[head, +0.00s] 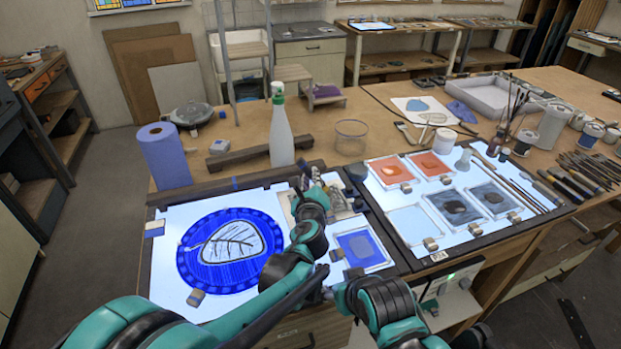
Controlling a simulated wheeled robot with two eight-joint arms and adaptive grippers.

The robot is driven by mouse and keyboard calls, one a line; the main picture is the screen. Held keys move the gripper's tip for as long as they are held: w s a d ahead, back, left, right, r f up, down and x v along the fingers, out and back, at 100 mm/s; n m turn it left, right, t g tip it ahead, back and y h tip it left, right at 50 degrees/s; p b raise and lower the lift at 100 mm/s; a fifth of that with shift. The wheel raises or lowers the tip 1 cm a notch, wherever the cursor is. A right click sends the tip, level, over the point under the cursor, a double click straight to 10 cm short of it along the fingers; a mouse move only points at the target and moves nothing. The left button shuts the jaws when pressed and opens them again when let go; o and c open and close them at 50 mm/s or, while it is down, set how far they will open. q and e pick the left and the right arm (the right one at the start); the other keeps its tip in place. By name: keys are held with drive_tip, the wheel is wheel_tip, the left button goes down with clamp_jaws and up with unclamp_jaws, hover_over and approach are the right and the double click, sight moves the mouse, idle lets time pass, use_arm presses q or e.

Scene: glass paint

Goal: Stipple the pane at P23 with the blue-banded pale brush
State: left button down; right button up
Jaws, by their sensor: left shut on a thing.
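My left gripper (312,183) is over the upper right of the left light table (165,285). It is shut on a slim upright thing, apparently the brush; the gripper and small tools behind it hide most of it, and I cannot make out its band. A round blue pane (195,265) with a pale leaf shape lies on the left light table. A small blue pane (357,246) lies to its right. No P23 label is readable, so I cannot tell which pane it is. My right gripper (335,291) is low at the front edge, its fingers unclear.
A spray bottle (281,135) and a blue paper roll (163,158) stand behind the left light table. The right light table (400,222) holds orange, grey and clear panes and several long tools. Jars and brushes crowd the far right. Bare tabletop shows behind.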

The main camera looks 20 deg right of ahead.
drive_tip(key=shift+s+f, duration=0.25)
drive_tip(key=shift+f, duration=0.1)
use_arm(q)
drive_tip(key=shift+w+r+p, duration=0.15)
drive_tip(key=shift+r+p, duration=0.55)
drive_tip(key=shift+r, duration=0.05)
use_arm(e)
drive_tip(key=shift+r, duration=0.55)
use_arm(q)
drive_tip(key=shift+r, duration=0.3)
use_arm(e)
drive_tip(key=shift+r, duration=0.25)
drive_tip(key=shift+w+r, duration=0.1)
drive_tip(key=shift+w, duration=0.05)
use_arm(q)
drive_tip(key=shift+r+p, duration=1.65)
drive_tip(key=shift+r, duration=0.35)
use_arm(e)
drive_tip(key=shift+r, duration=1.5)
use_arm(q)
drive_tip(key=shift+r, duration=0.1)
